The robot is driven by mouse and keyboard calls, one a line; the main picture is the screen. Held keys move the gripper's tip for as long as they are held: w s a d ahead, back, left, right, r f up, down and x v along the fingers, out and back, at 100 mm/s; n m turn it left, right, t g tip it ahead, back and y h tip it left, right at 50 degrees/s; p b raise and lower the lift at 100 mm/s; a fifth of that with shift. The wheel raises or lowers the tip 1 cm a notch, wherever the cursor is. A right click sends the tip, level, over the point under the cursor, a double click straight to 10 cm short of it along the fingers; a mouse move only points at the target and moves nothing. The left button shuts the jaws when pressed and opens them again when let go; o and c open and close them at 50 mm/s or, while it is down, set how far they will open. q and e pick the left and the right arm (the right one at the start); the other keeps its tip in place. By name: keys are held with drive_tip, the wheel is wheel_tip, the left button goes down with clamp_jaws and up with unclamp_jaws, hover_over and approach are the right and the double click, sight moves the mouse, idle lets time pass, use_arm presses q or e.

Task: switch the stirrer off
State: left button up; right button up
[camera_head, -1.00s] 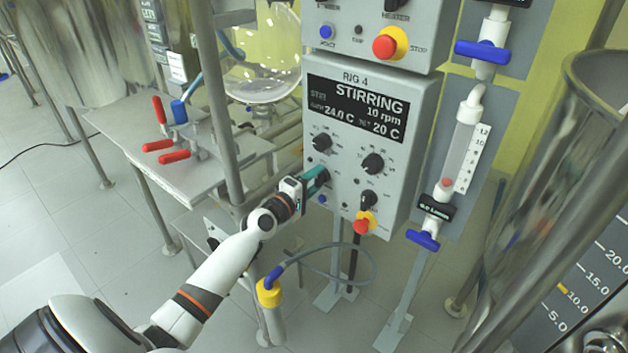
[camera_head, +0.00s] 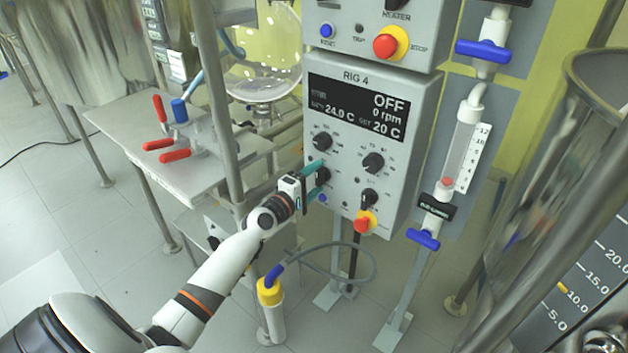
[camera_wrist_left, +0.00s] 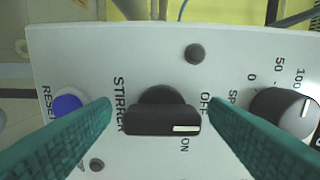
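The rig 4 control box (camera_head: 345,95) shows "OFF", "0 rpm" on its display (camera_head: 355,107). The black stirrer knob (camera_head: 323,175) is at the lower left of the box. In the left wrist view the stirrer knob (camera_wrist_left: 160,118) has its bar lying across the picture, white mark at the right end near the OFF and ON labels. My left gripper (camera_head: 313,181) is at the knob with its teal fingers spread. In the left wrist view the fingers (camera_wrist_left: 160,105) stand on either side of the knob, with gaps to it. My right gripper is not in view.
A blue reset button (camera_wrist_left: 68,104) is beside one finger, and a speed knob (camera_wrist_left: 283,112) is beyond the other. A metal post (camera_head: 218,100) stands left of the box, close to my left arm.

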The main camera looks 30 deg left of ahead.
use_arm(q)
drive_tip(key=shift+s, duration=0.55)
drive_tip(key=s, duration=1.1)
drive_tip(key=shift+a+b, duration=0.4)
drive_tip(key=shift+a, duration=0.05)
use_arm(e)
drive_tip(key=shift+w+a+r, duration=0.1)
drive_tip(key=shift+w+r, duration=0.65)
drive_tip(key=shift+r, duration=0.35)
